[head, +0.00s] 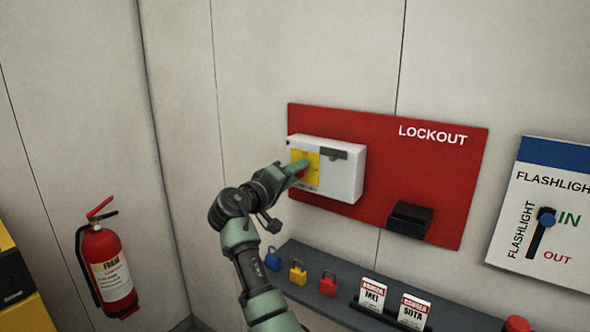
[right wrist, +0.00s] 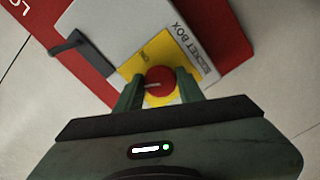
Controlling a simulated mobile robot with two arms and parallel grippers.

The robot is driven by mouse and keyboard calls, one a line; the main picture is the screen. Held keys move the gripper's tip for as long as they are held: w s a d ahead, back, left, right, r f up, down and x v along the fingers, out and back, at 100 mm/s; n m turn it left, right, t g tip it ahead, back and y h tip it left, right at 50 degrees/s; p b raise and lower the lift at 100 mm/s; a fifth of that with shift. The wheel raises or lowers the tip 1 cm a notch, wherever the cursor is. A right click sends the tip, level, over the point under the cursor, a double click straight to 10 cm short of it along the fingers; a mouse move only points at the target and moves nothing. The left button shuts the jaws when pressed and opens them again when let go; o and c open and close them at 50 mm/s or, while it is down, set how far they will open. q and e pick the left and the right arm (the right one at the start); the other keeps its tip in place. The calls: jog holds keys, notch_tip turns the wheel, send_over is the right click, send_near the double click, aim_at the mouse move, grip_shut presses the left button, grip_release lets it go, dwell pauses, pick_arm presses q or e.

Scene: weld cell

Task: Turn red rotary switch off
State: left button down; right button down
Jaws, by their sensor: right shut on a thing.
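The red rotary switch (right wrist: 160,79) is a round red knob with a pale mark, on a yellow plate (right wrist: 150,54) on the front of a white box (head: 342,178). In the right wrist view the pale mark lies toward the picture's left. My right gripper (right wrist: 158,92) has one finger on each side of the knob and is shut on it. In the head view the right gripper (head: 291,172) reaches the yellow plate and hides most of the knob. My left gripper is not in view.
The box sits on a red LOCKOUT board (head: 430,165) with a black holder (head: 409,219). A grey shelf (head: 340,308) below carries several coloured padlocks and tags. A fire extinguisher (head: 106,265) hangs at left, and a FLASHLIGHT panel (head: 545,210) is at right.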

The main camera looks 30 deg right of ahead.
pick_arm(q)
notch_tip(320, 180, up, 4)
jog(key=p, duration=0.3)
pick_arm(e)
jog(key=n, duration=0.5)
jog(key=shift+d+r+n, duration=0.1)
jog(key=shift+r+n, duration=0.15)
jog(key=shift+n, duration=0.15)
jog(key=c, duration=0.9)
grip_release()
jog(key=shift+d+f, duration=0.1)
jog(key=shift+f, duration=0.05)
pick_arm(q)
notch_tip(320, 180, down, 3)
jog(key=b, duration=0.3)
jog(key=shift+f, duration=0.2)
pick_arm(e)
jog(key=v, duration=0.7)
jog(key=shift+a, duration=0.4)
